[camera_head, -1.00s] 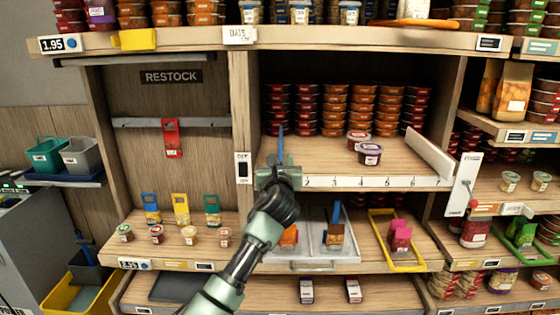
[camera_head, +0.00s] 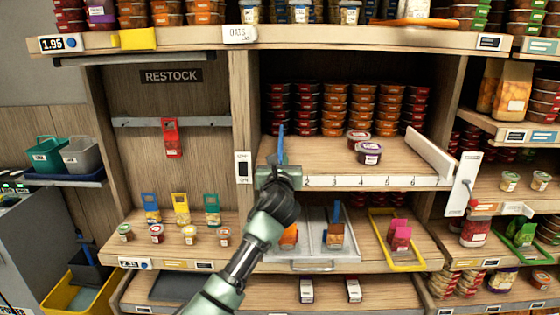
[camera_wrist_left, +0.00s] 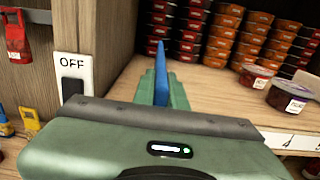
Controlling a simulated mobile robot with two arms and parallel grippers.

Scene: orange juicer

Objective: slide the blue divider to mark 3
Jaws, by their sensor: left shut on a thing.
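The blue divider (camera_head: 281,145) stands upright at the left end of the middle shelf, near the left post. It also shows in the left wrist view (camera_wrist_left: 161,75), between my gripper's fingers. My left gripper (camera_head: 279,172) is shut on it at the shelf's front edge. The front strip (camera_head: 360,182) carries numbers; 2 to 6 are readable, and 1 is hidden behind my gripper. Mark 3 (camera_head: 334,182) is to the right of the gripper. The divider's lower part is hidden by the gripper. My right gripper is not in view.
Two loose tubs (camera_head: 369,153) stand on the shelf right of mark 3, set back from the edge. Stacked tubs (camera_head: 334,108) fill the back. A white divider (camera_head: 429,152) stands at the right end. A switch (camera_head: 243,168) is on the left post. The front boards near mark 3 are clear.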

